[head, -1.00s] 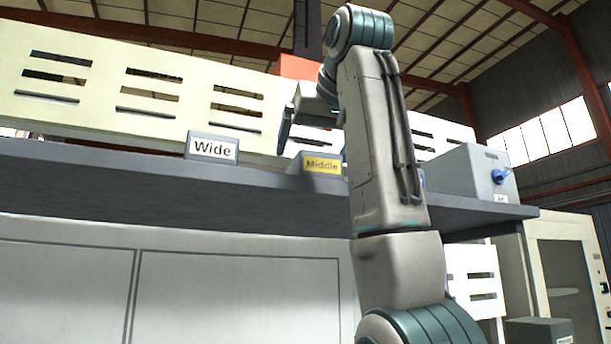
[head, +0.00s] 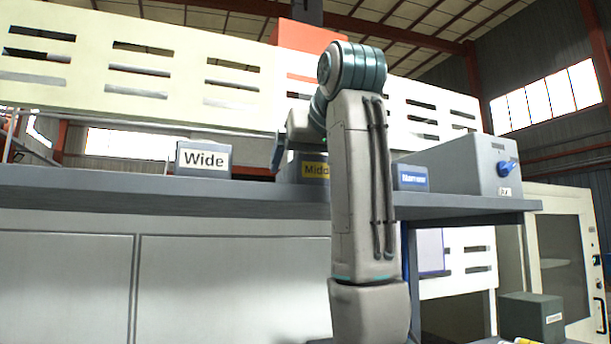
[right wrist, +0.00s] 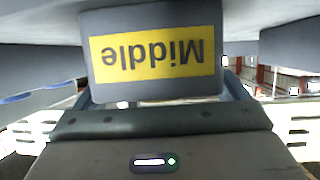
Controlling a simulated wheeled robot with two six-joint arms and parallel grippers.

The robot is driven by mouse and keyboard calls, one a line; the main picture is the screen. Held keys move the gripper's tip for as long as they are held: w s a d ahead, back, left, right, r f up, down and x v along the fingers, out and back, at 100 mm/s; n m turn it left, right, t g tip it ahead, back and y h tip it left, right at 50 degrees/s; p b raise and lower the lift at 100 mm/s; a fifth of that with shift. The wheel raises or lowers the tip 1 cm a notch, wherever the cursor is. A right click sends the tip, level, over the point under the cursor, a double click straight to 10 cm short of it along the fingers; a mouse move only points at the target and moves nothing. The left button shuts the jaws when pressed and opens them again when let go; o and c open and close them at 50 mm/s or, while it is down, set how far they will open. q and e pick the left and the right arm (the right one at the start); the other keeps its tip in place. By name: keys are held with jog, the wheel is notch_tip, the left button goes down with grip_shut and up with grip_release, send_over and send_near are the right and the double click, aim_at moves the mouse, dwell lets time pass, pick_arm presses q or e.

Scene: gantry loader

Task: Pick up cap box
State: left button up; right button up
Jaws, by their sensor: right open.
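A grey box with a yellow "Middle" label (head: 314,170) stands on the dark shelf, partly hidden behind my right arm. In the right wrist view the Middle box (right wrist: 150,85) appears upside down and fills the space in front of the palm. My right gripper (right wrist: 160,92) is open, with one finger on each side of this box; I cannot tell whether they touch it. In the head view a dark finger (head: 278,152) shows just left of the box. A grey "Wide" box (head: 204,160) stands to the left, and a blue-labelled "Narrow" box (head: 412,178) to the right. My left gripper is out of view.
The dark shelf (head: 100,190) runs across the view. A grey unit with a blue knob (head: 470,165) stands at its right end. A slotted pale panel (head: 130,75) is behind. A dark green box (head: 532,316) is low at the right.

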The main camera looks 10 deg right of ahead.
jog(key=shift+w, duration=0.1)
jog(key=c, duration=1)
jog(key=shift+c, duration=1.1)
jog(key=shift+r, duration=0.15)
